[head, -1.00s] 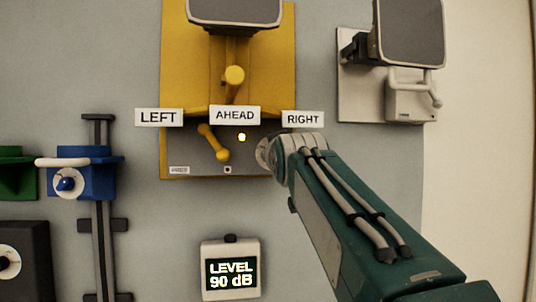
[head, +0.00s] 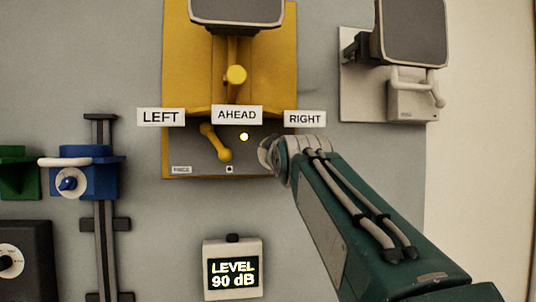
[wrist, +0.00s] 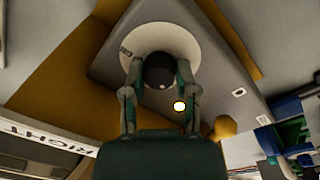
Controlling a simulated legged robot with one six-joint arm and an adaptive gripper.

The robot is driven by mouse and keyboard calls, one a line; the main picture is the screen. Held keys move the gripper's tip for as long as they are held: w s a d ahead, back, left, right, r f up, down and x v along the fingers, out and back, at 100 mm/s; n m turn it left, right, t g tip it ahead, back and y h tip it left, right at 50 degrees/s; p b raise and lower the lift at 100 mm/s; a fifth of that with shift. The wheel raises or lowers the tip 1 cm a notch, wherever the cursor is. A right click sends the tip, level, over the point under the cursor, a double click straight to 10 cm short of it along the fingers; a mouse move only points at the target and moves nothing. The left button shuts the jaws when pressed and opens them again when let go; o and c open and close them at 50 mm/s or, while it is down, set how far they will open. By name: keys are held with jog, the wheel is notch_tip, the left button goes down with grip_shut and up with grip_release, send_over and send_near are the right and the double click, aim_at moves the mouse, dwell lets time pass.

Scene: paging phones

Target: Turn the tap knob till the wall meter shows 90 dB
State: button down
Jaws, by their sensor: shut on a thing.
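The wall meter (head: 232,272) is a pale box with a dark screen that reads LEVEL 90 dB. The tap knob (wrist: 160,71) is dark and round with a small pale mark, in front of a white disc (wrist: 162,38) on the grey panel of the yellow unit. My gripper (wrist: 158,74) is shut on the knob, with one finger on each side of it. In the head view my gripper (head: 270,154) is at the right part of that panel, and my arm hides the knob.
The yellow unit (head: 183,60) carries LEFT, AHEAD and RIGHT signs, a yellow lever (head: 216,143) and a lit lamp (head: 244,136). A white unit (head: 413,101) hangs at upper right. Blue (head: 98,180) and green (head: 17,178) units are at left. Bare wall surrounds the meter.

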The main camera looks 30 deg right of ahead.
jog(key=shift+w+f, duration=0.1)
jog(key=shift+f, duration=0.1)
jog(key=shift+c, duration=1.9)
grip_release()
jog(key=shift+a+r, duration=0.1)
jog(key=v, duration=1.2)
